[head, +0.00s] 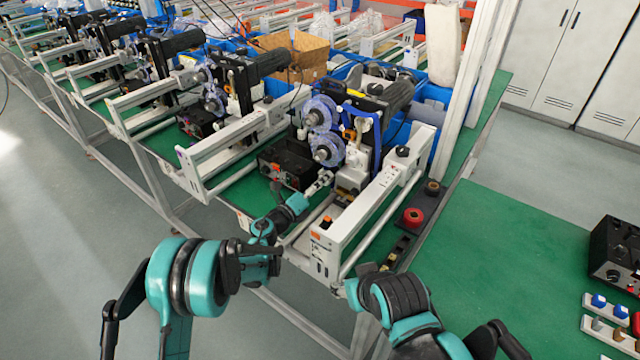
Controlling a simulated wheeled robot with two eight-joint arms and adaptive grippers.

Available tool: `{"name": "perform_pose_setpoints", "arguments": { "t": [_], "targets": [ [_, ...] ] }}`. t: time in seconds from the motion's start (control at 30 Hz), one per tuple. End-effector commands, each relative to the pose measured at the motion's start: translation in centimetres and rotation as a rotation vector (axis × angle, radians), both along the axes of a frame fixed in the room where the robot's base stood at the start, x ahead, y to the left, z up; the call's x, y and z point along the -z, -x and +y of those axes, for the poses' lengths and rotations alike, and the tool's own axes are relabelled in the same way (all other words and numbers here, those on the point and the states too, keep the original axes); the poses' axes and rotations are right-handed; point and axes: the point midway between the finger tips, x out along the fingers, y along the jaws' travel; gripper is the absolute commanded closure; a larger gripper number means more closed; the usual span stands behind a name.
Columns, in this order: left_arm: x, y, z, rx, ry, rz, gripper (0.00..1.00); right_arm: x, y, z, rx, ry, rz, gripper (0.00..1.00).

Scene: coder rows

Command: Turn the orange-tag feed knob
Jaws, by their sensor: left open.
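The nearest coder machine stands on the green bench, with two blue-rimmed reels (325,130). A small orange tag (326,223) shows on the front end of its white side frame (345,225). A black control box (287,162) sits at the left of the reels; its small knobs are too small to tell apart. A black knob (403,152) stands on top of the white side frame. I cannot tell which knob belongs to the orange tag. My left gripper (323,181) is open and empty, just right of the control box and below the reels.
A red roll (413,217) and a dark roll (432,188) lie right of the side frame. A black box (613,250) and coloured knobs on a white stand (610,328) are at the far right. The green table (510,250) between is clear. Similar machines line the left.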

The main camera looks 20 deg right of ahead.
Motion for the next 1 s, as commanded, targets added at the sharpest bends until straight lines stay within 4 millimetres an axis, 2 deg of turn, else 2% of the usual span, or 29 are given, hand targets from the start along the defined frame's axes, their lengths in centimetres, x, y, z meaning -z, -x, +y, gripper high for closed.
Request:
{"name": "perform_pose_setpoints", "arguments": {
  "t": [0.03, 0.2, 0.63, 1.0],
  "targets": [
    [0.0, 0.0, 0.0, 0.000, 0.000, 0.000, 0.48, 0.0, 0.0, 0.0, 0.000, 0.000, 0.000, 0.48],
    [0.0, 0.0, 0.0, 0.000, 0.000, 0.000, 0.92, 0.0, 0.0, 0.0, 0.000, 0.000, 0.000, 0.48],
    [0.0, 0.0, 0.0, -0.001, -0.038, -0.049, 0.92, 0.3, 0.0, 0.0, 0.000, 0.000, 0.000, 0.48],
    [0.1, 0.0, 0.0, -0.001, -0.212, -0.272, 0.92, 1.2, 0.0, 0.0, 0.000, 0.000, 0.000, 0.48]
  ]
}}
